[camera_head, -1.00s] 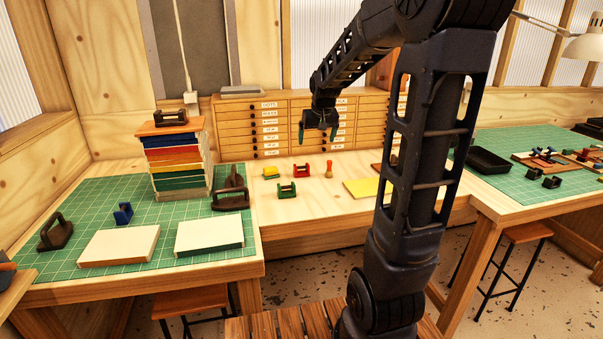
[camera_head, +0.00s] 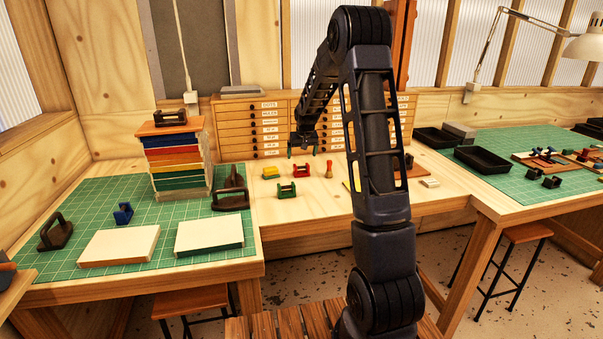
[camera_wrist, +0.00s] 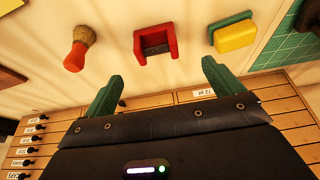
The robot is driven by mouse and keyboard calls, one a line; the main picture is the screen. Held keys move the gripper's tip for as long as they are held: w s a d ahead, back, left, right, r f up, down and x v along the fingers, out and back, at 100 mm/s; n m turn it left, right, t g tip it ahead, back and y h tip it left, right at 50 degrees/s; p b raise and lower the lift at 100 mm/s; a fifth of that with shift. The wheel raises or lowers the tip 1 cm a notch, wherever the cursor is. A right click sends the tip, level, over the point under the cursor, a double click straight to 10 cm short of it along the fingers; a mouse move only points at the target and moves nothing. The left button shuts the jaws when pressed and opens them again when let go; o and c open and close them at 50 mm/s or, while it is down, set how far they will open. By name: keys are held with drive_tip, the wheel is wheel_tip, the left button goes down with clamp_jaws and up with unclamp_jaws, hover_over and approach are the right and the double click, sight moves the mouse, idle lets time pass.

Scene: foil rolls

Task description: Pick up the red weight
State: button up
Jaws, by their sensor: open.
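The red weight (camera_head: 301,171) is a small U-shaped block with a bar, standing on the wooden bench top in front of the drawer cabinet. It also shows in the wrist view (camera_wrist: 156,42), at top centre, beyond the gap between my fingers. My gripper (camera_head: 303,151) hangs above and behind the red weight in the head view. In the wrist view my gripper (camera_wrist: 160,80) has its two green fingers spread wide, with nothing between them. The fingers are apart from the weight.
The drawer cabinet (camera_head: 240,130) rises behind. A book stack (camera_head: 178,165) stands left on a green mat.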

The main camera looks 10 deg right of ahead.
sight(301, 168)
drive_tip(key=x, duration=0.5)
drive_tip(key=shift+f, duration=0.2)
drive_tip(key=shift+d+x, duration=0.15)
drive_tip(key=shift+x, duration=1.15)
drive_tip(key=shift+d+x, duration=0.1)
drive_tip(key=shift+x, duration=1.2)
drive_tip(key=shift+w, duration=0.1)
drive_tip(key=c, duration=1.5)
drive_tip(key=shift+o, duration=0.2)
drive_tip(key=shift+r, duration=0.1)
